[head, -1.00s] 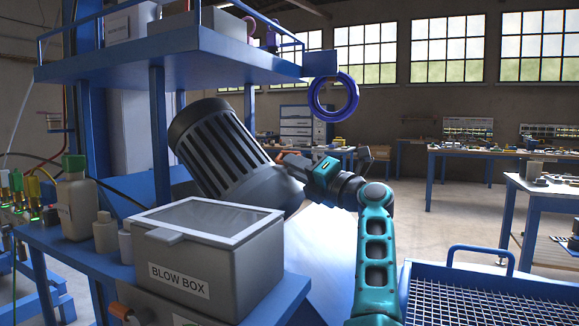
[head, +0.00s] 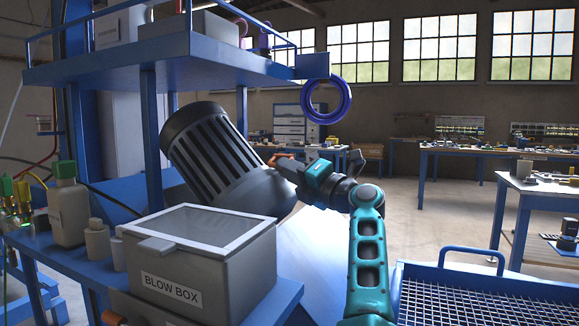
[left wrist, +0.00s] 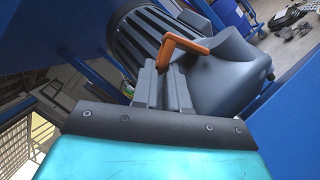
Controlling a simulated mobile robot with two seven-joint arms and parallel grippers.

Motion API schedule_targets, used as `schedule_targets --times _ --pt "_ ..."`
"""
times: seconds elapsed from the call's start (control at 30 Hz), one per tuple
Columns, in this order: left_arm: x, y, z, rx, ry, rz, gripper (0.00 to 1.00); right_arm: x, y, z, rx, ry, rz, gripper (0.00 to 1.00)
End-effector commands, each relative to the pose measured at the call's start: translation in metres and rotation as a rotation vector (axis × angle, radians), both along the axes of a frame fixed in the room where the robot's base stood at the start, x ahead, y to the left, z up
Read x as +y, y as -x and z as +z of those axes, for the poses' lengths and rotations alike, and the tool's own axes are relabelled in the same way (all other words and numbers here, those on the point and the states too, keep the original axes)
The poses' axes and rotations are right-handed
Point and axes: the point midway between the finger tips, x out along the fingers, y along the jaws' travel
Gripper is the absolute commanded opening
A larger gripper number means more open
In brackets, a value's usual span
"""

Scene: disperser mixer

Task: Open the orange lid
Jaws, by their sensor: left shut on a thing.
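An orange bar-shaped handle (left wrist: 183,47) shows in the left wrist view, bent at a corner beside the grey rounded housing. Its end also shows in the head view (head: 280,157), by the lower end of the large ribbed grey motor (head: 212,150). My left gripper (left wrist: 166,78) is shut on this handle, with both grey fingers close together at its lower end. The teal left arm reaches up to it from the bottom in the head view. I see no wider orange lid surface beyond this bar. My right gripper is in neither view.
A grey blow box (head: 205,262) with a glazed top stands front left, beside pale bottles (head: 68,207). A blue shelf (head: 170,58) hangs above the motor, with a purple ring (head: 326,118) at its end. A mesh tray (head: 470,300) lies front right.

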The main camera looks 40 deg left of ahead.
Motion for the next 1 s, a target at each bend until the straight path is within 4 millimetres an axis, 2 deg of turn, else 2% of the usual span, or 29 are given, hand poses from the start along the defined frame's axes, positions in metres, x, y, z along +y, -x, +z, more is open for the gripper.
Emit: schedule_targets --times 0.03,0.33,0.57,0.9,0.93,1.0 --pt "0.000 -0.001 0.012 0.020 0.007 -0.002 0.00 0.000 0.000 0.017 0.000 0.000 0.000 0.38" --pt "0.001 -0.005 0.021 0.165 0.052 -0.003 0.00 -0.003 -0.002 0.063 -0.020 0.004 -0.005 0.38" --pt "0.002 -0.006 0.020 0.230 0.071 -0.002 0.00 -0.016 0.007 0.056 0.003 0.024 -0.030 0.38" --pt "0.002 -0.007 0.018 0.238 0.072 -0.002 0.00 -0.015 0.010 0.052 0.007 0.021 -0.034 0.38" --pt "0.002 -0.007 0.018 0.238 0.072 -0.002 0.15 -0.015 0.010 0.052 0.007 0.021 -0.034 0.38" --pt "0.002 -0.007 0.018 0.238 0.074 -0.001 0.21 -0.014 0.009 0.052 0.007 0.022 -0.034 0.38"
